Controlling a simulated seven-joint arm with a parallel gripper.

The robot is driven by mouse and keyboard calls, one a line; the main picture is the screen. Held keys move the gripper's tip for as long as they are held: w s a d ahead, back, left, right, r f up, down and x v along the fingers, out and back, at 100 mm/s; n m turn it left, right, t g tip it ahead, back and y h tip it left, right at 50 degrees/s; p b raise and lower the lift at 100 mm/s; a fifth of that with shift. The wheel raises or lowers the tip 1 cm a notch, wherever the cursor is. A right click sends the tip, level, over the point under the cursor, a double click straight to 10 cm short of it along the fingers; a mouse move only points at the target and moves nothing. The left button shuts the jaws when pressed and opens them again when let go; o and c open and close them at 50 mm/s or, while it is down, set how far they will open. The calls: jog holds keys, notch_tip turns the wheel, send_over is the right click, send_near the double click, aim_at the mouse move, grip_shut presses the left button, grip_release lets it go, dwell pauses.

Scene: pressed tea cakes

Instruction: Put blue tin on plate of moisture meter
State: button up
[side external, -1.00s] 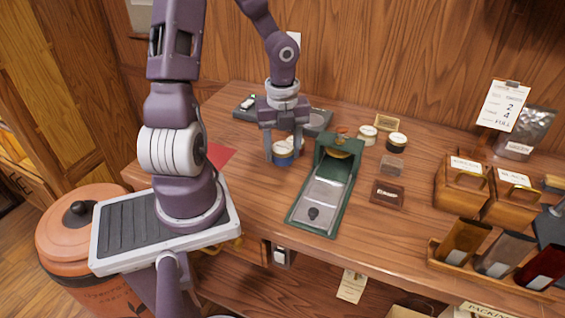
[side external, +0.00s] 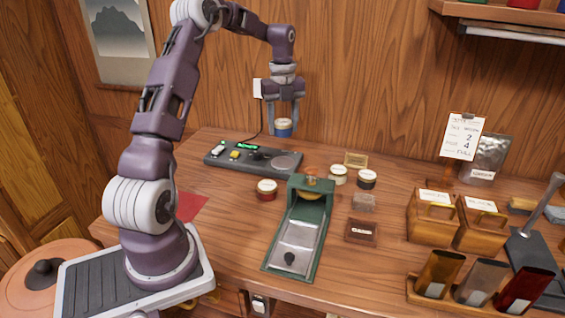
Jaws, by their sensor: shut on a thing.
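The blue tin (side external: 284,129), with a pale lid, is between the fingers of my gripper (side external: 285,118). My gripper is shut on it and holds it in the air. The moisture meter (side external: 232,164) is a dark grey slab at the back of the table, with a lit green display and a round grey plate (side external: 287,162) at its right end. The tin appears above the plate in the picture, with a gap between them. How exactly it lines up in depth cannot be told from this one view.
A red tin (side external: 267,190) stands in front of the meter. A green device with a metal tray (side external: 298,245) is at front centre. Two pale-lidded tins (side external: 338,175) (side external: 367,179) stand to its right, near small boxes (side external: 361,231). Wooden bins (side external: 432,220) are further right.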

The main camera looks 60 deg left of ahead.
aim_at(283, 162)
notch_tip(283, 162, down, 10)
jog(key=shift+a+r, duration=0.1)
jog(key=shift+r, duration=0.05)
jog(key=o, duration=1.4)
